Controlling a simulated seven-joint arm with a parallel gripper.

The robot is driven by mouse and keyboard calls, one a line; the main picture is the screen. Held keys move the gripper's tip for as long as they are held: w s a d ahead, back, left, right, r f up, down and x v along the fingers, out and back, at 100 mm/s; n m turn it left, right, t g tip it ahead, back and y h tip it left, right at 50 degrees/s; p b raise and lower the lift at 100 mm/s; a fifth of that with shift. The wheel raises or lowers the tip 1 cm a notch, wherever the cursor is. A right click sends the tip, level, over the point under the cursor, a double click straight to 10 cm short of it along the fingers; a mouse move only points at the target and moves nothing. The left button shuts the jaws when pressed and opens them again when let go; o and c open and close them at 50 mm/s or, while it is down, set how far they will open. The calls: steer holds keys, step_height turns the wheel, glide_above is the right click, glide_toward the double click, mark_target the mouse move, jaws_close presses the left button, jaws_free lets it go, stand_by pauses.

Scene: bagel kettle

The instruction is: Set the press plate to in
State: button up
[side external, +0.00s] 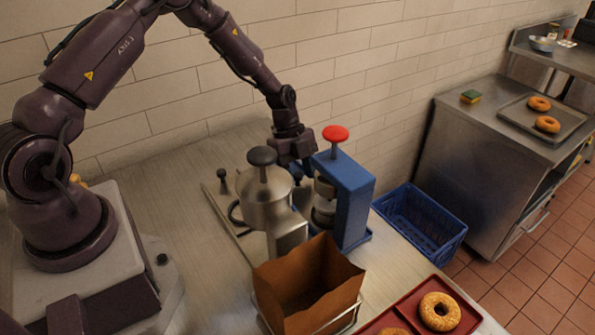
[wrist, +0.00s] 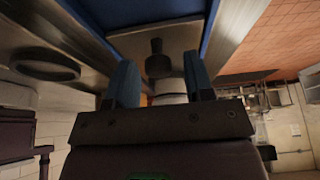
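A blue press (side external: 352,200) with a red knob (side external: 335,134) on top stands on the metal counter. My gripper (side external: 305,165) is at its back left side, with the fingertips partly hidden by the press. In the wrist view, my two blue fingers (wrist: 161,82) are apart. A small dark knob (wrist: 157,64) shows between and just beyond them, in front of a grey metal plate (wrist: 128,42) framed by blue walls. This may be the press plate, but I cannot be sure. I see no contact between the fingers and the knob.
A steel press with a black knob (side external: 267,203) stands just left of the blue press. A brown paper-lined basket (side external: 310,290) and a red tray (side external: 462,327) with bagels are in front. A blue crate (side external: 424,225) is to the right.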

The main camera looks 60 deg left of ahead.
steer(key=shift+a, duration=0.1)
steer(key=v, duration=1.2)
steer(key=shift+r, duration=0.45)
steer(key=s+d+r+n+t+y, duration=0.2)
steer(key=s+d+r+n, duration=0.3)
steer(key=s+r+n, duration=0.4)
steer(key=s+d+r+n+t+y, duration=0.2)
steer(key=s+d+r+n, duration=0.3)
steer(key=s+r+n, duration=0.4)
steer(key=s+r+t, duration=0.1)
steer(key=s+r, duration=0.1)
steer(key=s, duration=0.3)
steer(key=shift+t+y, duration=0.3)
